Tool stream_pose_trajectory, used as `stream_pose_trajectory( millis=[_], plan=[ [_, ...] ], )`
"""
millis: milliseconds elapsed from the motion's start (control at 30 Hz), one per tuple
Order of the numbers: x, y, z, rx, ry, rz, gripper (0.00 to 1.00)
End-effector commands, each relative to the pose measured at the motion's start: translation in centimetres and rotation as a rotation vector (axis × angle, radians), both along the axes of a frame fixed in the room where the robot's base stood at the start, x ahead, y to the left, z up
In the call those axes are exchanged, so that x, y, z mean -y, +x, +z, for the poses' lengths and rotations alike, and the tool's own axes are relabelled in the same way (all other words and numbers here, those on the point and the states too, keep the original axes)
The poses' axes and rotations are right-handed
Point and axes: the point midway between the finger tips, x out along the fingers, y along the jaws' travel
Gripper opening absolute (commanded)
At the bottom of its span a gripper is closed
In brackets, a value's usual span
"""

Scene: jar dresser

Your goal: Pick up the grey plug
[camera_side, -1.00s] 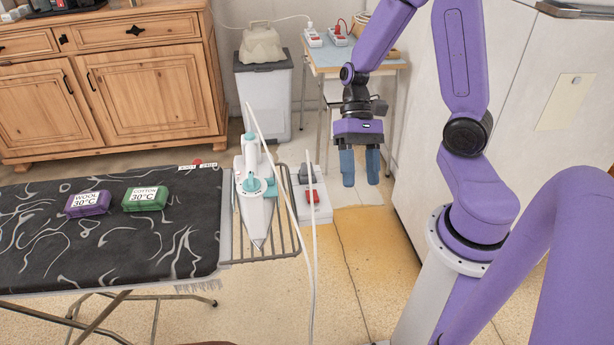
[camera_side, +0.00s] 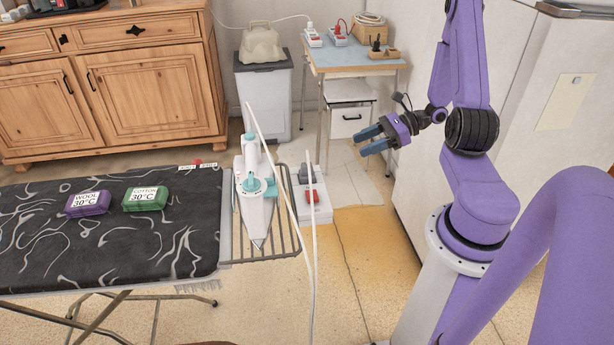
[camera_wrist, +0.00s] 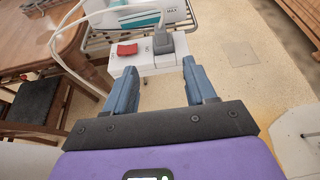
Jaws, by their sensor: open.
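The grey plug (camera_side: 306,173) sits at the far end of a white socket box (camera_side: 322,213) beside the iron in the side view. A red switch (camera_side: 312,196) is on the same box, nearer the camera. In the wrist view the grey plug (camera_wrist: 180,43) stands beyond my fingers, right of the red switch (camera_wrist: 127,49). My gripper (camera_side: 364,142) is open and empty, to the right of the plug and apart from it, with its fingers pointing left. Its two fingers also show in the wrist view (camera_wrist: 159,75).
A white iron (camera_side: 252,200) rests on the wire rack left of the box, and a white cord (camera_side: 313,240) rises past it. The ironing board (camera_side: 110,240) holds purple and green blocks. A small table (camera_side: 350,60) stands behind. Open floor lies right of the box.

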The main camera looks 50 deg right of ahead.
Motion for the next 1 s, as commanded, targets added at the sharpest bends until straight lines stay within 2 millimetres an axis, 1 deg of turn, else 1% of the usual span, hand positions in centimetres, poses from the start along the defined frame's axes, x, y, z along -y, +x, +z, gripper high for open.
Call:
stream_pose_trajectory(
  millis=[67, 167, 600, 700, 933, 1000],
  plan=[
    [-0.3, 0.4, -0.3, -0.001, 0.004, -0.006, 0.55],
    [-1.4, 1.3, -0.8, -0.003, 0.005, -0.002, 0.55],
    [-6.7, 6.6, -3.9, -0.002, 0.002, 0.001, 0.55],
    [-7.4, 7.4, -4.3, -0.001, 0.002, -0.001, 0.55],
    [-8.3, 8.3, -4.8, 0.0, 0.001, -0.001, 0.55],
    [-8.8, 8.8, -5.1, 0.0, 0.001, 0.001, 0.55]
  ],
)
